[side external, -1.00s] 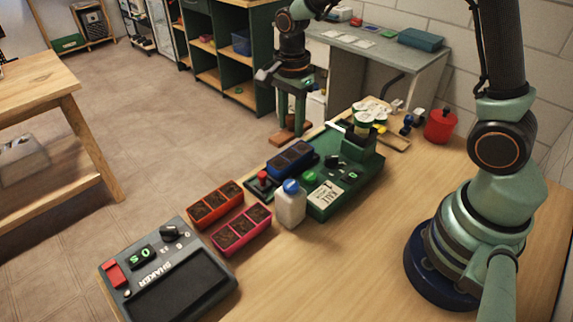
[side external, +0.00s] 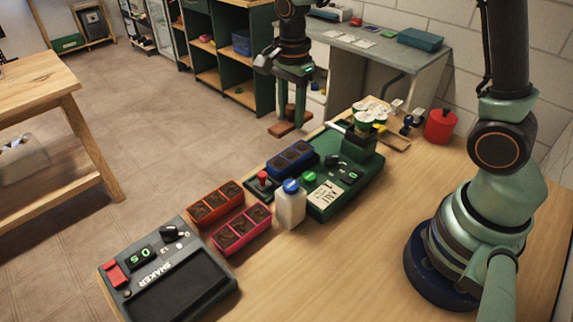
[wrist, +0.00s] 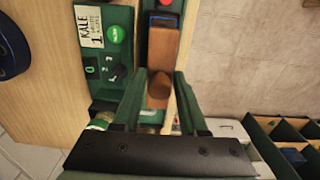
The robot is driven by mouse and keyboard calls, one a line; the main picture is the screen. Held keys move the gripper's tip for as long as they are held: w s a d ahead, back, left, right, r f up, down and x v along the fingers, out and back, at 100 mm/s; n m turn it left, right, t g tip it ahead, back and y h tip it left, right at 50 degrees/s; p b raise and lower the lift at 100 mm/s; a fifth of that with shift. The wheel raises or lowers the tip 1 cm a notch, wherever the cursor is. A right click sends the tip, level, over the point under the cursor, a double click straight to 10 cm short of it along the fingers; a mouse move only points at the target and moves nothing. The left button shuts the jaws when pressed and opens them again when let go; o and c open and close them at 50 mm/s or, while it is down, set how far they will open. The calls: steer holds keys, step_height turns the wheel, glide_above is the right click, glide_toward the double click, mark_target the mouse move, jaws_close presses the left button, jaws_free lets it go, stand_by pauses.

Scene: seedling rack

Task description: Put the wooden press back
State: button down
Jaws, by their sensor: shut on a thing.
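The wooden press (side external: 287,127) is a brown flat block with an upright handle. It hangs below my gripper (side external: 291,98), raised in the air beyond the far edge of the bench in the side view. In the wrist view my gripper (wrist: 163,85) is shut on the press's round handle, and the press block (wrist: 163,50) points toward the top of the picture. The blue seedling tray (side external: 291,158) sits on the bench beside the green machine (side external: 347,186); in the wrist view the press block partly covers it. Where the press's resting place is, I cannot tell.
An orange tray (side external: 216,204) and a pink tray (side external: 242,230) of soil lie near the shaker (side external: 168,270). A white bottle (side external: 291,208) with a blue cap stands by the machine. A red canister (side external: 440,126) stands at the back right.

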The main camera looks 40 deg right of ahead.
steer(key=s+a, duration=0.7)
steer(key=a, duration=0.3)
steer(key=s+a, duration=0.8)
steer(key=a, duration=0.3)
steer(key=shift+w+d+f, duration=0.15)
steer(key=shift+f, duration=2.8)
steer(key=shift+w+d+f, duration=0.1)
steer(key=shift+f, duration=2.85)
steer(key=shift+f, duration=0.6)
steer(key=shift+c, duration=1.8)
jaws_free()
